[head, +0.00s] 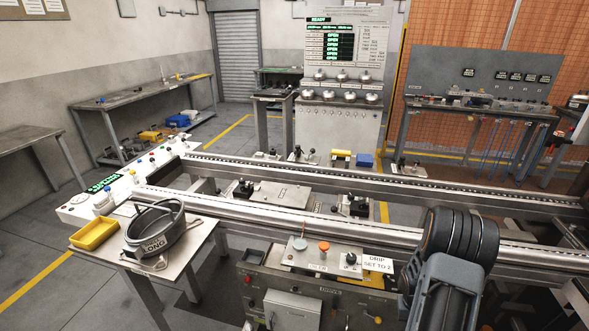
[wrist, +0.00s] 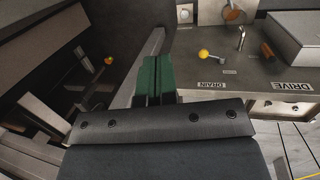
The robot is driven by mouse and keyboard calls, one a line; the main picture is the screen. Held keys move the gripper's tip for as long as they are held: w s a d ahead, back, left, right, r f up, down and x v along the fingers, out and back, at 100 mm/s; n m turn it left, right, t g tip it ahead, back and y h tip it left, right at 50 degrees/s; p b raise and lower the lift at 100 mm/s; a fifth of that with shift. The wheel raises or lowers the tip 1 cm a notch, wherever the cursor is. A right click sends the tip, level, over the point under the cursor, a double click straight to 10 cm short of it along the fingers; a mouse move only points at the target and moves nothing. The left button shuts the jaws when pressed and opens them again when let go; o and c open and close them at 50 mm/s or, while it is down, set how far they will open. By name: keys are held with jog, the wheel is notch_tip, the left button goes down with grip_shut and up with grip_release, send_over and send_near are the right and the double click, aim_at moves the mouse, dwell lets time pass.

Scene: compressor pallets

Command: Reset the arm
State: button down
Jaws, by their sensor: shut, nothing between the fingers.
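My gripper shows in the wrist view, with its two green fingers (wrist: 153,80) pressed side by side and nothing between them. It points past the edge of a dark panel (wrist: 222,72) marked DRAIN and DRIVE, and I see no clear contact. In the head view my arm stands at the lower right, in front of the conveyor rails; my fingers are hidden there.
A low machine (head: 300,275) with knobs and a "GRIP SET TO 2" card (head: 377,264) stands left of my arm. Long conveyor rails (head: 330,215) cross behind it. A small table (head: 190,245) holds a yellow tray (head: 93,233) and a grey "LONG" part (head: 157,228).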

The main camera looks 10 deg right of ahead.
jog(key=s+a+r+n+t+p, duration=0.1)
jog(key=a+r+n+t+p, duration=0.1)
jog(key=a+r, duration=1.1)
jog(key=s+a+r+n+t+y+p, duration=0.1)
jog(key=s+a+r+n+t+p, duration=0.1)
jog(key=a+r, duration=1.2)
notch_tip(320, 180, up, 8)
jog(key=shift+s+r+n+t+p, duration=0.1)
jog(key=shift+s+n+t+p, duration=0.25)
jog(key=shift+t, duration=0.55)
